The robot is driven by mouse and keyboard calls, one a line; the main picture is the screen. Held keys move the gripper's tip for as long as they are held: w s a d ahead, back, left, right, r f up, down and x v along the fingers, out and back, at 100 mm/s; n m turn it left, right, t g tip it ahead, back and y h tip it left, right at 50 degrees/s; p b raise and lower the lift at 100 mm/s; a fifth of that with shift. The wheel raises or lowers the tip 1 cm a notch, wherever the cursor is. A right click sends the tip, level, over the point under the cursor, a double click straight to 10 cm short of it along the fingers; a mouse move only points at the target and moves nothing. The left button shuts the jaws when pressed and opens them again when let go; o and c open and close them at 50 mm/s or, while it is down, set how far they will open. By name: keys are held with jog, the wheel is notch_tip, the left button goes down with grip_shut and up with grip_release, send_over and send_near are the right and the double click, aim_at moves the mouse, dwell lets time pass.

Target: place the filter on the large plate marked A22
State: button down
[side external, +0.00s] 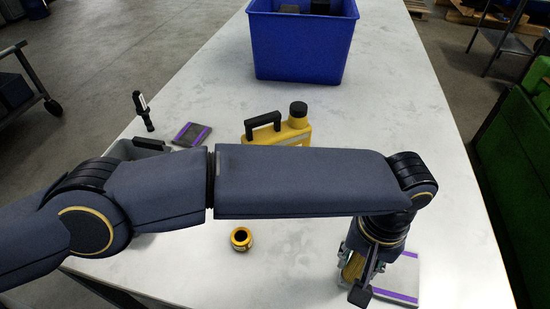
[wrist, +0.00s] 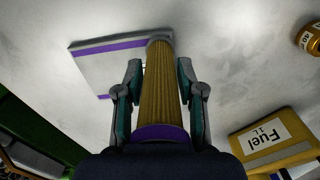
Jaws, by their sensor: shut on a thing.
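The filter is a yellow pleated cylinder with a purple band at its near end. It shows in the wrist view (wrist: 160,85) and partly in the side view (side external: 352,268). My gripper (wrist: 159,78) is shut on it, one finger on each side; it points down in the side view (side external: 362,272). A large pale plate with a purple stripe lies on the table just right of the gripper in the side view (side external: 405,272). In the wrist view the filter's far end overlaps the right edge of this plate (wrist: 98,58). No A22 marking is readable, and contact cannot be told.
A gold ring-shaped part (side external: 241,239) stands left of the gripper. A yellow fuel can (side external: 291,128) is partly behind my arm. A darker purple-striped plate (side external: 192,134) and a black upright part (side external: 143,110) are farther left. A blue bin (side external: 302,50) stands at the back.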

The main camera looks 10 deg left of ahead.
jog(key=c, duration=0.7)
grip_release()
jog(key=shift+f, duration=0.1)
